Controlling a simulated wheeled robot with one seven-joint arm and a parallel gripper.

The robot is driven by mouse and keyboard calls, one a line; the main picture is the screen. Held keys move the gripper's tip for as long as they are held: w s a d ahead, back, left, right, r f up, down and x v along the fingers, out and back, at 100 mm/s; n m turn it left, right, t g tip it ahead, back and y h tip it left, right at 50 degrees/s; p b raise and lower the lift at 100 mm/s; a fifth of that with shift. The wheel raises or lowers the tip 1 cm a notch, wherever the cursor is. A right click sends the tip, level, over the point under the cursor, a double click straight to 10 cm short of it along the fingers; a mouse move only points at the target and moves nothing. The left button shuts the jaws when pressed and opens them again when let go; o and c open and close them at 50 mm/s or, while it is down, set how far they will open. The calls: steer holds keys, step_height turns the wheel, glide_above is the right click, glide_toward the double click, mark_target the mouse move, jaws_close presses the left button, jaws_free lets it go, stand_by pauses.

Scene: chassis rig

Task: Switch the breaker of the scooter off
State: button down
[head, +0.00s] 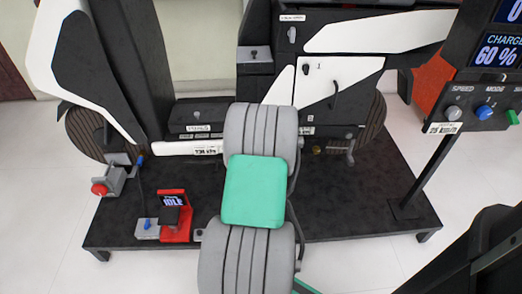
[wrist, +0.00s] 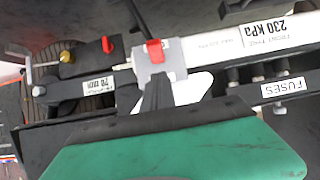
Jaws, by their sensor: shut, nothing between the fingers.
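The scooter (head: 345,75) stands on a dark platform; its black and white body carries small switches, including a grey toggle (head: 292,34) high up and another (head: 305,69) on the white panel. In the wrist view, a grey block with a red lever (wrist: 155,50) sits at the end of a white bar. No readable label marks it as the breaker. My gripper (wrist: 157,92) is shut and empty, its dark fingertips just below this block; whether they touch cannot be told. In the head view, my grey and green arm hides the gripper and this block.
A brass knob (wrist: 67,57) and a label strip lie left of the block, and a FUSES label (wrist: 283,87) lies right. A console (head: 485,110) with knobs stands at right. A red IDLE device (head: 174,215) is at the platform's front left. The platform's right part is mostly clear.

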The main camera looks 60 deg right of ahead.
steer(key=s+a+r+p, duration=0.1)
steer(key=s+a+p, duration=0.2)
steer(key=s+a, duration=0.3)
steer(key=a, duration=0.2)
steer(key=shift+s+a, duration=0.35)
steer(key=shift+a, duration=0.05)
